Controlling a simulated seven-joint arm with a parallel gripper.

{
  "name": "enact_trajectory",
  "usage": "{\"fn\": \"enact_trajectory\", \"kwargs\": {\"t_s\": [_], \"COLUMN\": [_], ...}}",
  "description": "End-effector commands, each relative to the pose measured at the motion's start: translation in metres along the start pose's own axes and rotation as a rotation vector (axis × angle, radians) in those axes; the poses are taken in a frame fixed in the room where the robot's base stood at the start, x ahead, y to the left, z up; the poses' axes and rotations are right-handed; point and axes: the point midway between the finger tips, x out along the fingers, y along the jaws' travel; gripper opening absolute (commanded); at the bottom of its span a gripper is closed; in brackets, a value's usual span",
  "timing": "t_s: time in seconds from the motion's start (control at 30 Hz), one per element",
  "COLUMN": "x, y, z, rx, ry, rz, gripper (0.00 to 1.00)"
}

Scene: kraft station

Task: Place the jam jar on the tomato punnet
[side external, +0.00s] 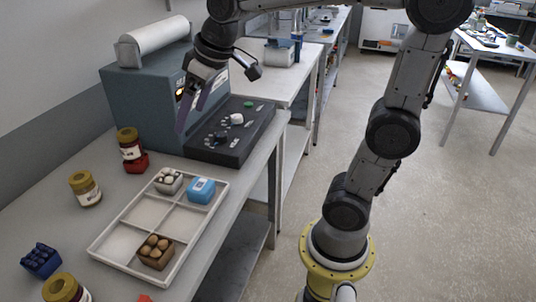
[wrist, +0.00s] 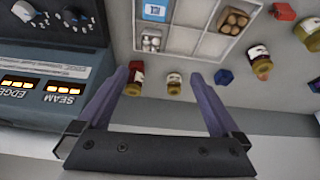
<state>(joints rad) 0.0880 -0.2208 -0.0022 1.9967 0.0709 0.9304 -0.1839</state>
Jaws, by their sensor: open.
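A jar with dark red contents and a gold lid, which looks like the jam jar (side external: 129,145), stands upright on the red tomato punnet (side external: 139,164), left of the tray. In the wrist view the jam jar (wrist: 133,88) and red punnet (wrist: 137,66) overlap beside the left fingertip. My gripper (side external: 191,120) is open and empty, raised above the sealing machine's black panel, apart from the jar. In the wrist view my gripper (wrist: 160,73) has its two purple fingers spread, with nothing held between them.
A white divided tray (side external: 103,246) holds a punnet of pale round items (side external: 168,182), a blue box (side external: 201,190) and a brown punnet (side external: 155,252). Other jars (side external: 85,190) (side external: 65,289) and a blue punnet (side external: 41,260) stand left. The grey machine (side external: 150,95) stands behind.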

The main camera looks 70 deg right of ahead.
Motion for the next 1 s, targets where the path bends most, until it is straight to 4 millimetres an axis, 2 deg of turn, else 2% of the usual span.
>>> {"fn": "enact_trajectory", "kwargs": {"t_s": [0.03,0.2,0.3,0.4,0.57,1.0], "x": [-0.009,-0.02,-0.019,-0.015,-0.012,-0.012], "y": [-0.007,-0.02,-0.025,-0.027,-0.028,-0.028], "z": [0.025,0.101,0.136,0.16,0.177,0.177], "rx": [0.003,0.031,0.044,0.054,0.061,0.062], "ry": [0.01,0.031,0.041,0.046,0.05,0.049], "rz": [0.003,0.013,0.016,0.019,0.021,0.021], "gripper": [1.0,1.0,1.0,1.0,1.0,1.0]}}
